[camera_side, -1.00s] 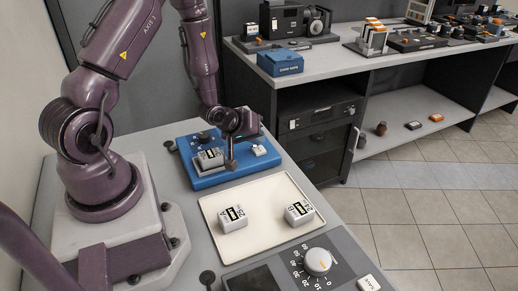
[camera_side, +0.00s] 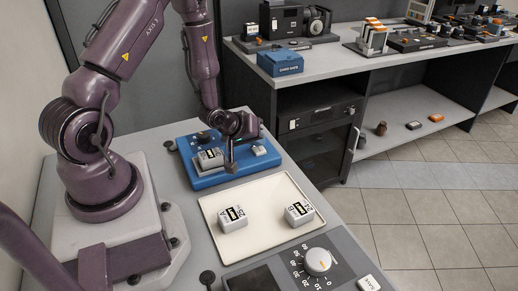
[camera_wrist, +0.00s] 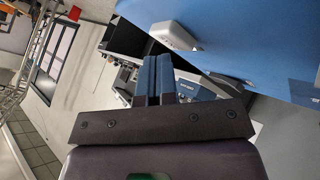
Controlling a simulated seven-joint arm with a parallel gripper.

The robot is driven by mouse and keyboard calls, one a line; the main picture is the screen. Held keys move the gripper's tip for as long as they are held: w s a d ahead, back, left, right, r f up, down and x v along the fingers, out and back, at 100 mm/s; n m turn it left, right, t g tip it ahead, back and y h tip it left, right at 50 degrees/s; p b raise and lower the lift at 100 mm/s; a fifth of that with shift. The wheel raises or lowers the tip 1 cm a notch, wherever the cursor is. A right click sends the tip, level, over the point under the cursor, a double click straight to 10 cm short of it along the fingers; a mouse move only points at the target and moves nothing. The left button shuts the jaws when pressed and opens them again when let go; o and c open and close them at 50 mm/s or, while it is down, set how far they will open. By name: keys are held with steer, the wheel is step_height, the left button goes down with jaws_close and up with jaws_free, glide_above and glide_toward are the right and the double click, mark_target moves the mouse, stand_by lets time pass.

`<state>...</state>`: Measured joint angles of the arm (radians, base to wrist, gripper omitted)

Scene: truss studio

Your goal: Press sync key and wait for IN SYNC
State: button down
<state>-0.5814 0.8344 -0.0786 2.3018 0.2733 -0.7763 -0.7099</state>
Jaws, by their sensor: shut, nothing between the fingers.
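The blue device (camera_side: 207,181) sits at the back of the bench and also fills the upper right of the wrist view (camera_wrist: 250,35). A small white key (camera_side: 259,150) is on its right part; its lettering is too small to read. A white labelled block (camera_side: 210,158) sits on its left part. My gripper (camera_side: 230,168) is shut and empty, pointing down over the device between block and key, apart from the key. In the wrist view its blue fingers (camera_wrist: 154,78) are together. I cannot make out any IN SYNC display.
A cream tray (camera_side: 242,254) in front holds two white blocks, one at left (camera_side: 233,219) and one at right (camera_side: 299,214). A dial (camera_side: 318,261) and a white key (camera_side: 369,284) are at the bench front. A dark cabinet (camera_side: 317,125) stands behind right.

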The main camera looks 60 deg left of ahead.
steer(key=shift+f, duration=0.45)
stand_by(0.5)
steer(key=shift+r, duration=0.9)
steer(key=shift+r, duration=2.45)
